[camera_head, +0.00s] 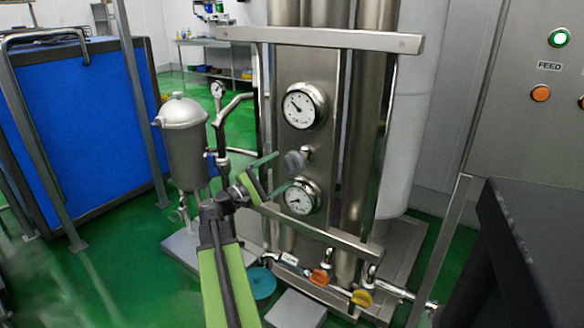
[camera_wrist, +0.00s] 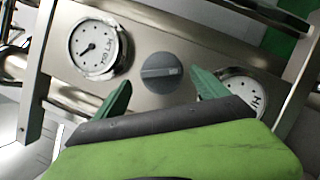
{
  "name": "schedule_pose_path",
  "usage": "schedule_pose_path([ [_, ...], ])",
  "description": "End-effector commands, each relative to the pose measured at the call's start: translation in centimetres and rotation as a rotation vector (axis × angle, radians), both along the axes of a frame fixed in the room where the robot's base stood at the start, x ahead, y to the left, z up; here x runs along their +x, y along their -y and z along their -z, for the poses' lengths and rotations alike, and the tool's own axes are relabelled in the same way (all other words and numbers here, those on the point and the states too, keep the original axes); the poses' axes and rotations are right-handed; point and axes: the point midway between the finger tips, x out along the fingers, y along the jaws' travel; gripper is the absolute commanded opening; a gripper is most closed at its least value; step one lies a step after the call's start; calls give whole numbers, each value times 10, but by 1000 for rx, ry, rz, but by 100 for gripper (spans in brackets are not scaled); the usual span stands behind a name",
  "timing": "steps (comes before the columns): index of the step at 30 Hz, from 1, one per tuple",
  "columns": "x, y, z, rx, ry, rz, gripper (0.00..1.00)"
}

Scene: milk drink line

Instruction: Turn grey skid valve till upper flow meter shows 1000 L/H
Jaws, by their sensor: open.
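The grey valve knob (camera_head: 294,160) sits on the steel skid panel between two round white dials. The lower meter (camera_head: 299,197) is partly hidden by a finger in the wrist view (camera_wrist: 245,88). My gripper (camera_head: 276,171) is open, its green fingers apart before the knob, holding nothing.
Steel rails (camera_head: 320,235) cross the skid's front. Orange (camera_head: 320,278) and yellow (camera_head: 362,298) valve handles sit low on it. A grey vessel (camera_head: 186,145) stands at left. A control cabinet (camera_head: 530,100) and a dark box (camera_head: 540,250) are at right.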

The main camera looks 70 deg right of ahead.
Motion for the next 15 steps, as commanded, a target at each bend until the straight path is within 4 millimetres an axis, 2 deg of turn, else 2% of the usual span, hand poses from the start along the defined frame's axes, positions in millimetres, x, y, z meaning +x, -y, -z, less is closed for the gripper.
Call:
schedule_pose_path([
  [1,8,-13,7,0,0,-4,84],
  [6,34,-49,15,0,0,-4,84],
  [10,47,-68,19,0,-1,-3,84],
  [15,55,-80,21,0,0,-1,84],
])
